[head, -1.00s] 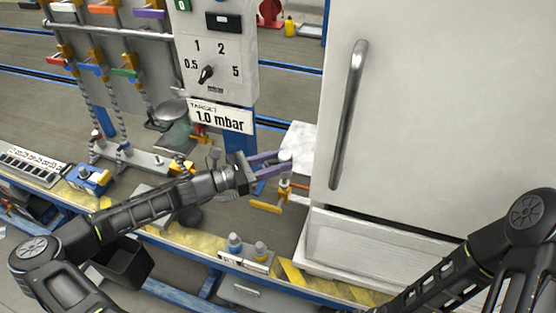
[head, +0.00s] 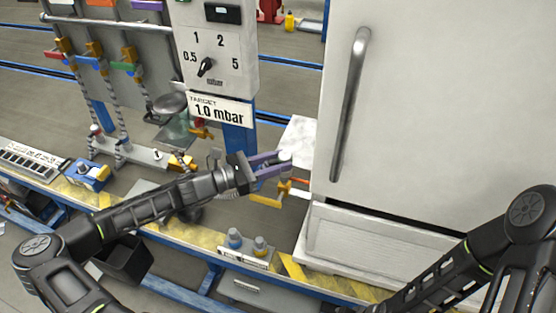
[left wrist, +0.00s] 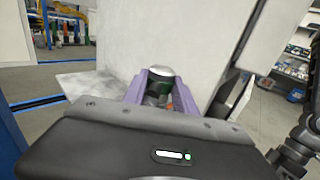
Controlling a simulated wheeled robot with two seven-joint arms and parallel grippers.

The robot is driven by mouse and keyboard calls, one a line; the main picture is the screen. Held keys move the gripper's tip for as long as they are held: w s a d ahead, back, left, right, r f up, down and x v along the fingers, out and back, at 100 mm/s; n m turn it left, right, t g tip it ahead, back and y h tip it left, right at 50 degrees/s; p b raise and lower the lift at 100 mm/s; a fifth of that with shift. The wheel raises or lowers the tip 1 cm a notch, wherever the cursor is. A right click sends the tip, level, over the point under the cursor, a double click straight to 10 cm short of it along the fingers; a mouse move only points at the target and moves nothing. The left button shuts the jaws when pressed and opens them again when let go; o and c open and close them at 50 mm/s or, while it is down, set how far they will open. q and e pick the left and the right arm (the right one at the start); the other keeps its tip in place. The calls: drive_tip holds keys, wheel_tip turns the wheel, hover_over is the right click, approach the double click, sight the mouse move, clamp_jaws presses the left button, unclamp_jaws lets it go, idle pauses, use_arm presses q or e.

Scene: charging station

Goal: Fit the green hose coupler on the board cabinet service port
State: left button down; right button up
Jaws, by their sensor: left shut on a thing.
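My left gripper (head: 283,158) is shut on the coupler, which stands between its purple fingers beside the white cabinet (head: 430,120). The coupler's pale round top shows in the head view (head: 285,155). In the left wrist view, the coupler (left wrist: 159,86) has a dark green body below that top, between the fingers of the left gripper (left wrist: 160,92). Just below the fingers is a fitting with an orange-yellow lever (head: 267,201), close to the cabinet's left side. The fingers hide the coupler's lower end, so I cannot tell whether it touches a port. My right gripper is out of view.
A gauge panel (head: 215,45) with a dial and a "1.0 mbar" sign (head: 219,110) stands behind the left gripper. Hoses with coloured handles hang on a rack (head: 100,15) at left. Two small capped fittings (head: 247,243) stand near the bench's front edge.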

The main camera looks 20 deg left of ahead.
use_arm(q)
drive_tip(key=shift+f, duration=0.55)
drive_tip(key=c, duration=0.9)
unclamp_jaws()
drive_tip(key=b+v, duration=0.1)
drive_tip(key=v, duration=0.6)
drive_tip(key=shift+s+a, duration=0.25)
drive_tip(key=shift+a, duration=0.1)
